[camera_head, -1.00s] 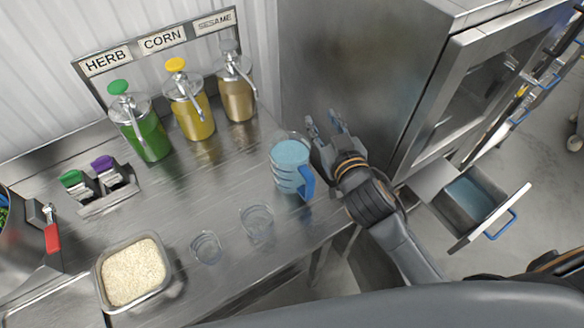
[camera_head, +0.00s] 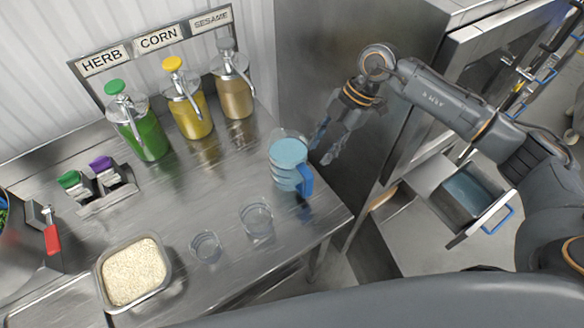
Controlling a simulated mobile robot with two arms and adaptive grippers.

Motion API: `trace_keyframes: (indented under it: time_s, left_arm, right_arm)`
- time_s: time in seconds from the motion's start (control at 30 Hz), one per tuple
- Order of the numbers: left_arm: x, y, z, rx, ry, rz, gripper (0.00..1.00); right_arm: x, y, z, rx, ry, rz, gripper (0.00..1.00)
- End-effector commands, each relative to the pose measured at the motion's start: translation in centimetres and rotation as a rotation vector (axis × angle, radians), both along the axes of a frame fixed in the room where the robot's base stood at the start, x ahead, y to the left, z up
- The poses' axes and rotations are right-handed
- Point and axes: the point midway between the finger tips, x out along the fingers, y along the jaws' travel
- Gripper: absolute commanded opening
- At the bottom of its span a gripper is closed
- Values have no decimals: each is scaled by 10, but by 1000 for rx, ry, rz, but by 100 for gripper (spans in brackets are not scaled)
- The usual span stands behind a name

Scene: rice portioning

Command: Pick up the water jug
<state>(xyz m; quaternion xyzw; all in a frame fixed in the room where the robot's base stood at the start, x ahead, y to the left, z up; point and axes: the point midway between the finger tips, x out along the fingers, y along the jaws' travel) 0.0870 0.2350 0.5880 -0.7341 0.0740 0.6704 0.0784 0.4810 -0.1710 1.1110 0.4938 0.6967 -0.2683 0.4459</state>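The water jug (camera_head: 287,163) is a clear measuring jug with light blue water and a blue handle (camera_head: 306,180). It stands upright near the right end of the steel counter (camera_head: 200,195). My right gripper (camera_head: 322,148) is just to the right of the jug, its fingers spread and pointing downward. It looks empty, and I cannot tell whether a finger touches the jug. My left gripper is not in view.
Two clear empty cups (camera_head: 256,219) (camera_head: 206,246) stand in front of the jug. A rice tray (camera_head: 134,272) is at front left. Pump bottles, herb (camera_head: 146,132), corn (camera_head: 192,115) and sesame (camera_head: 236,97), line the back.

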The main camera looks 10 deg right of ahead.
Motion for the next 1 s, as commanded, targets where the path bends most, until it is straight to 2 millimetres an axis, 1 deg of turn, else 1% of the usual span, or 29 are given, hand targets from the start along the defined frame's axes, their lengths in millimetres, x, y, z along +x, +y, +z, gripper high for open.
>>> trace_keyframes:
  time_s: [0.03,0.1,0.2,0.27,0.37,0.5,0.6,0.83,1.0]
  left_arm:
    - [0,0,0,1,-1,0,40]
    - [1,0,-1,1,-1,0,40]
    - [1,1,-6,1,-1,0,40]
    - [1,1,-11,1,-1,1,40]
    - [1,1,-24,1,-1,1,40]
    - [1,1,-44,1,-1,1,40]
    - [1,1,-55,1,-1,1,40]
    - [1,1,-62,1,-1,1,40]
    - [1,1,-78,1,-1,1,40]
  right_arm:
    - [1,-13,0,-51,14,-16,36]
    - [2,-23,-2,-92,28,-30,36]
    - [0,-26,-9,-109,35,-36,36]
    - [-1,-22,-17,-107,35,-34,36]
    - [-3,-16,-34,-105,36,-32,36]
    - [-7,-5,-62,-105,36,-32,36]
    - [-10,2,-76,-102,34,-31,36]
    - [-14,9,-88,-103,34,-31,36]
    - [-22,21,-110,-101,34,-30,36]
